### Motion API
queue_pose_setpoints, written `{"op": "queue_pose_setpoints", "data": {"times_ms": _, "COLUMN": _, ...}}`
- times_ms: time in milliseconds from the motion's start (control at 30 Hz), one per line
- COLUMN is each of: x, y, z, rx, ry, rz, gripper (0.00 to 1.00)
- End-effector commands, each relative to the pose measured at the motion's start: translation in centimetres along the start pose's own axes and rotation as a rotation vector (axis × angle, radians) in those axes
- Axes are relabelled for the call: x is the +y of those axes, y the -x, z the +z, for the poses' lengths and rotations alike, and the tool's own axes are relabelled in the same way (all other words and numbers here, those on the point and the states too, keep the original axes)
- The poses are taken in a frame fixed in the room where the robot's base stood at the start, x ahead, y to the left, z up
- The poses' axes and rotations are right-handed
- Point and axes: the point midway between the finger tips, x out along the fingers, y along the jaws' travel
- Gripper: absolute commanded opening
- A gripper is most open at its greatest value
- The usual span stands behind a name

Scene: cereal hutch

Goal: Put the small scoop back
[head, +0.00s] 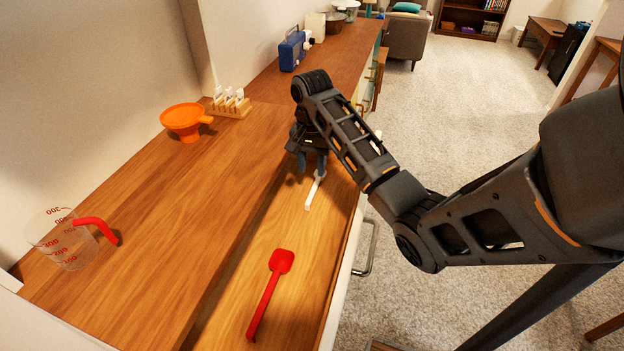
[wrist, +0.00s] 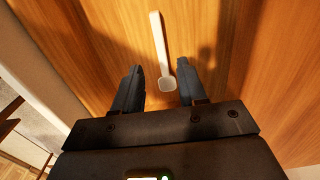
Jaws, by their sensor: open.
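A small white scoop (head: 314,192) lies on the lower wooden surface near its right edge. Its long handle points toward the front in the head view. My gripper (head: 311,164) is over its far end, pointing down, open and empty. In the wrist view, the white scoop (wrist: 159,42) has its small squarish head between my two fingers, with a gap on each side, and its handle runs away beyond the fingertips. Whether the fingers are level with the scoop or above it, I cannot tell.
A red scoop or spatula (head: 270,285) lies nearer on the same lower surface. On the raised wooden top stand a clear measuring jug (head: 62,243) with a red handle, an orange funnel (head: 185,119) and a wooden rack (head: 232,107) holding white pieces. A blue radio-like box (head: 294,50) is farther back.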

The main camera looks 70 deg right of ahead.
Motion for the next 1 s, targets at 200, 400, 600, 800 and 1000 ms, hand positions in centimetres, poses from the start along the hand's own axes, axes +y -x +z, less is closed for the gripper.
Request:
{"op": "queue_pose_setpoints", "data": {"times_ms": 200, "x": -0.1, "y": 2.7, "z": 0.0, "rx": 0.001, "ry": 0.001, "rz": -0.001, "gripper": 0.41}}
{"op": "queue_pose_setpoints", "data": {"times_ms": 400, "x": 0.0, "y": 3.0, "z": 0.0, "rx": 0.0, "ry": 0.0, "rz": 0.001, "gripper": 0.41}}
{"op": "queue_pose_setpoints", "data": {"times_ms": 600, "x": 0.0, "y": 3.0, "z": 0.0, "rx": 0.0, "ry": 0.0, "rz": 0.001, "gripper": 0.41}}
{"op": "queue_pose_setpoints", "data": {"times_ms": 800, "x": 0.0, "y": 3.0, "z": 0.0, "rx": 0.0, "ry": 0.0, "rz": 0.001, "gripper": 0.41}}
{"op": "queue_pose_setpoints", "data": {"times_ms": 1000, "x": -0.3, "y": 3.5, "z": -0.2, "rx": 0.02, "ry": 0.002, "rz": -0.035, "gripper": 0.41}}
